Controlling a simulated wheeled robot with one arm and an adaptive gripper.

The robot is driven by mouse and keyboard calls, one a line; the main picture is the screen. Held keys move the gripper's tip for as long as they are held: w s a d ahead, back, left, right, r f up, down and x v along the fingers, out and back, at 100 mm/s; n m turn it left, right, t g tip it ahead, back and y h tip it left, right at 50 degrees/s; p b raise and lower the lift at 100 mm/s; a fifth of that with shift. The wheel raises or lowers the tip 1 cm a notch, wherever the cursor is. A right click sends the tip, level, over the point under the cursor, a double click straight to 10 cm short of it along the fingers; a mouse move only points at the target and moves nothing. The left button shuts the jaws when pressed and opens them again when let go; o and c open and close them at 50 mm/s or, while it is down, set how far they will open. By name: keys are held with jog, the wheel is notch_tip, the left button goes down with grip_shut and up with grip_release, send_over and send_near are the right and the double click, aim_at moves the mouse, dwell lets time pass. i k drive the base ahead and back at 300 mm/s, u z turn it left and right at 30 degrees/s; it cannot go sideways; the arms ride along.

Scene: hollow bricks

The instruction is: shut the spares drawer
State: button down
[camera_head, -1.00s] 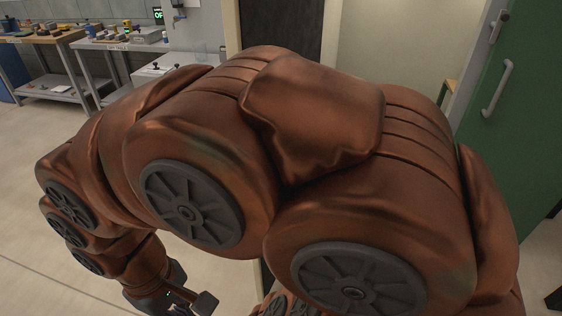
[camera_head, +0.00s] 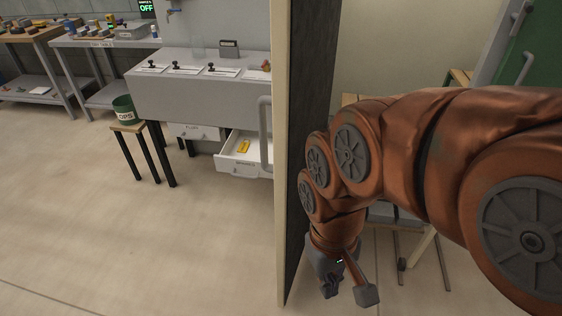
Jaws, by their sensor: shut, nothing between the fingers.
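The spares drawer (camera_head: 236,170) is a white drawer low under the grey bench, left of centre. It is pulled out, and a yellow item (camera_head: 244,146) lies inside. Its right part is cut off from view by a grey upright handle and a cream-edged panel. My gripper (camera_head: 332,288) hangs low at the bottom, right of that panel and well apart from the drawer. It is shut and empty, pointing down.
The tall cream-edged panel (camera_head: 283,200) stands between my gripper and the drawer. Another drawer (camera_head: 198,131) sits under the grey bench (camera_head: 200,98). A green bin (camera_head: 124,108) stands on a stool to the left. The floor in front is clear.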

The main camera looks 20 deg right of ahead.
aim_at(248, 166)
jog(key=u, duration=0.4)
jog(key=k, duration=0.6)
jog(key=u, duration=0.7)
jog(key=i, duration=1.15)
jog(key=z, duration=0.3)
